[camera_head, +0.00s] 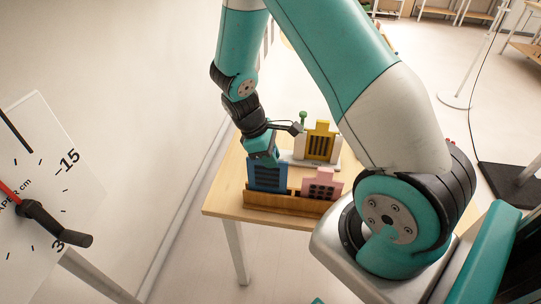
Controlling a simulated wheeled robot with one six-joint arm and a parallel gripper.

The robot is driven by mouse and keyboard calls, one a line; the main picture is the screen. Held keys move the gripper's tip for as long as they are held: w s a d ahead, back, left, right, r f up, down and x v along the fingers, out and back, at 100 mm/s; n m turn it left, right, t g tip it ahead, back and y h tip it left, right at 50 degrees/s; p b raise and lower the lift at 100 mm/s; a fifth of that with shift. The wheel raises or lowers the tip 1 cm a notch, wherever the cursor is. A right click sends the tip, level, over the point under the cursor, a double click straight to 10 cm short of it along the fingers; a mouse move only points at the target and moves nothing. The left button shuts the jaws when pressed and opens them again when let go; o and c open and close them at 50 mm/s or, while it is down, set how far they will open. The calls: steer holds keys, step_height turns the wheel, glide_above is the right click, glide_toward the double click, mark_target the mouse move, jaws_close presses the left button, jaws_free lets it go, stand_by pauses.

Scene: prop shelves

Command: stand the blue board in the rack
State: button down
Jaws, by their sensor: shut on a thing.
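The blue board (268,177) stands upright at the left part of the wooden rack (290,204) near the table's front edge. Its lower edge is hidden behind the rack's front wall, so I cannot tell whether it rests on the bottom. My gripper (262,158) is shut on the top of the blue board from above. The fingertips are small and partly hidden by the gripper body.
A pink board (321,186) stands in the same rack to the right. A yellow board (320,142) stands in a pale holder behind, with a green peg (302,119) beside it. The wooden tabletop (226,190) is bare at left. A dial panel (40,165) stands at far left.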

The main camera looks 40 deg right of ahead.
steer(key=shift+f+b, duration=1.3)
steer(key=shift+f, duration=0.95)
steer(key=c, duration=1)
jaws_free()
steer(key=b+v, duration=0.2)
steer(key=v, duration=1.5)
steer(key=shift+w+r, duration=0.15)
steer(key=shift+r, duration=0.05)
steer(key=s+a+r+t+y, duration=0.1)
steer(key=s+a+r+y, duration=0.1)
steer(key=s+a, duration=0.3)
steer(key=s+a+r+t+y, duration=0.1)
steer(key=s+a+r+y, duration=0.1)
steer(key=s+a, duration=0.4)
steer(key=s+a+r+t+y, duration=0.1)
steer(key=s+a+r+y, duration=0.2)
steer(key=s+a, duration=0.3)
steer(key=shift+s+a+r+m, duration=0.15)
steer(key=shift+s+r, duration=0.1)
steer(key=shift+s, duration=0.7)
steer(key=shift+s+a+r+m, duration=0.1)
steer(key=shift+s+r+m, duration=0.1)
steer(key=shift+s, duration=0.75)
